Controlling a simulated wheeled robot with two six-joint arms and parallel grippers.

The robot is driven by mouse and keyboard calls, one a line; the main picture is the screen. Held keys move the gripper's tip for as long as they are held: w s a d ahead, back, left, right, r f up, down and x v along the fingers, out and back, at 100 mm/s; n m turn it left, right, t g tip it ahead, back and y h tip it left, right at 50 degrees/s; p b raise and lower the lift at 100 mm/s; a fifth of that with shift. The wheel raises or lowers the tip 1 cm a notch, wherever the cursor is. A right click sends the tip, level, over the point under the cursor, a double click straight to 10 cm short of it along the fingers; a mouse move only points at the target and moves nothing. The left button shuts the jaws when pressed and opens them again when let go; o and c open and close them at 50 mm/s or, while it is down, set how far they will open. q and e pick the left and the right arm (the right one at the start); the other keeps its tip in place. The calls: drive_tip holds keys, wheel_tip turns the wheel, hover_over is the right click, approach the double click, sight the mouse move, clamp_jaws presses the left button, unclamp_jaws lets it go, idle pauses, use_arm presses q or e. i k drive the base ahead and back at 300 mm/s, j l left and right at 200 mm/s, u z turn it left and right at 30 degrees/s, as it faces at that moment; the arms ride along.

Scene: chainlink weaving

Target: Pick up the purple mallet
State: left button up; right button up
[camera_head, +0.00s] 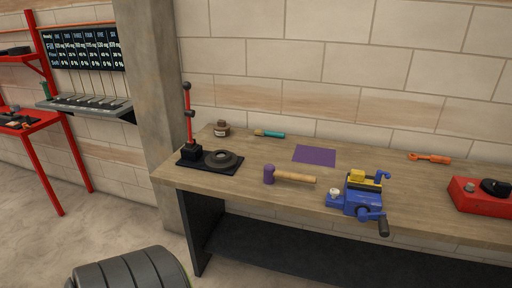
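The mallet (291,176) lies on the wooden workbench near its front edge. Its purple head (269,174) is at the left end, and its light wooden handle points right toward the blue vise. Nothing holds it. Neither of my grippers is in view.
A blue and yellow vise (358,197) is right of the mallet. A black base (211,162) with a red lever stands to the left. A purple mat (314,155), brush (269,134), brown jar (222,128), orange wrench (430,158) and red box (475,197) are also on the workbench (410,185).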

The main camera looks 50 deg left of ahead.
sight(270, 173)
drive_tip(key=u, duration=1.5)
